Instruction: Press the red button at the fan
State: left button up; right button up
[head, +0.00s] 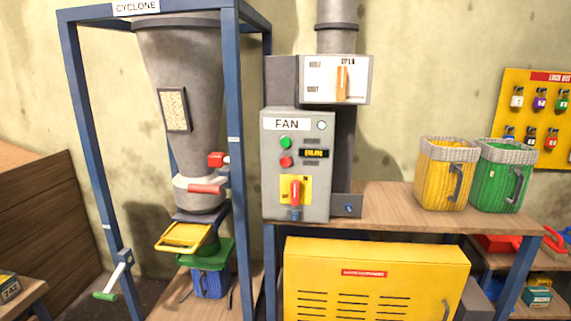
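The fan control box (320,190) is grey and labelled FAN, mounted right of the blue cyclone frame. Its red button (286,161) is on the upper left of the front face, directly below a green button (286,142). A small display (314,153) is beside the buttons, and a red-handled switch (295,192) on a yellow plate is below them. A round pale lamp (322,126) is at the top right of the box. Neither of my grippers is in the head view. Nothing covers the red button.
The blue cyclone frame post (236,170) stands close to the left of the box. A selector panel (337,80) is above it. A yellow cabinet (375,283) stands below. Yellow (438,185) and green (496,190) bins stand on the wooden bench (385,205) to the right.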

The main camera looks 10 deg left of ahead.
pick_arm(q)
grip_shut()
dwell(1.0)
